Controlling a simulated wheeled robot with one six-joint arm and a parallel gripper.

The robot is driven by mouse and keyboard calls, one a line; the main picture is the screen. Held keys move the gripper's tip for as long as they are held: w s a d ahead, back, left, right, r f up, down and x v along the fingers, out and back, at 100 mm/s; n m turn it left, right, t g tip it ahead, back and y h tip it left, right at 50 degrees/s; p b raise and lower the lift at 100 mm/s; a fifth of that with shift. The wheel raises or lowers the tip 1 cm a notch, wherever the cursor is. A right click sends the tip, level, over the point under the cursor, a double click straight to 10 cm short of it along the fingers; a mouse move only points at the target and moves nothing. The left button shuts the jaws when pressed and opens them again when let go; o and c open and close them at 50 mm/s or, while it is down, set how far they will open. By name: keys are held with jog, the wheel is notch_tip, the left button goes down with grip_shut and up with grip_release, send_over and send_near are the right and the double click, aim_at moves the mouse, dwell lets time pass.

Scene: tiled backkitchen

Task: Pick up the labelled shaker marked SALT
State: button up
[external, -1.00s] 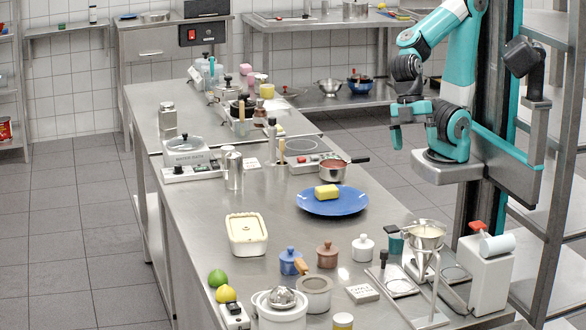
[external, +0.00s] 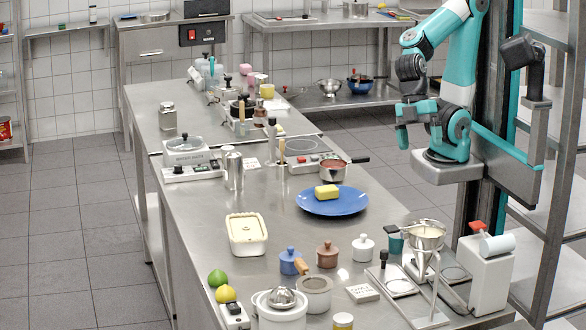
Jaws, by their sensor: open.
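No SALT marking can be read at this size, so I cannot tell which thing is the salt shaker. A metal shaker-like canister (external: 168,117) stands upright on the far part of the steel counter. A taller metal cylinder (external: 234,171) stands nearer, beside the scale-like appliance. My gripper (external: 404,138) is open and empty, with its teal fingers hanging down. It is raised at the right, apart from both metal containers and from everything on the counter.
A blue plate (external: 350,205) with a yellow block (external: 327,191) lies mid-counter, near a saucepan (external: 334,172). Small lidded pots (external: 327,256), a butter dish (external: 247,236) and a funnel stand (external: 428,238) crowd the front. Bare steel shows left of the plate.

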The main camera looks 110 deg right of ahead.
jog(key=shift+c, duration=0.4)
jog(key=w+d+r+t, duration=0.1)
jog(key=w+d+r, duration=0.15)
jog(key=w, duration=0.65)
jog(key=w+d+r, duration=0.2)
jog(key=w+d, duration=0.2)
jog(key=w, duration=0.4)
jog(key=w+d+t+p, duration=0.1)
jog(key=w+d, duration=0.9)
jog(key=d, duration=0.1)
jog(key=w+d+f+t+h+p, duration=0.1)
jog(key=w+d+f, duration=0.1)
jog(key=d, duration=1.3)
jog(key=w+d+f+t, duration=0.1)
jog(key=w+d+f, duration=0.15)
jog(key=d, duration=1.25)
send_near(234, 151)
jog(key=shift+n+g, duration=0.3)
jog(key=shift+n, duration=0.1)
jog(key=x, duration=0.5)
jog(key=shift+w+r, duration=0.1)
jog(key=shift+w, duration=0.05)
jog(key=shift+p+x, duration=1.2)
jog(key=shift+x, duration=2.05)
jog(key=shift+w+d, duration=0.1)
jog(key=c, duration=1.1)
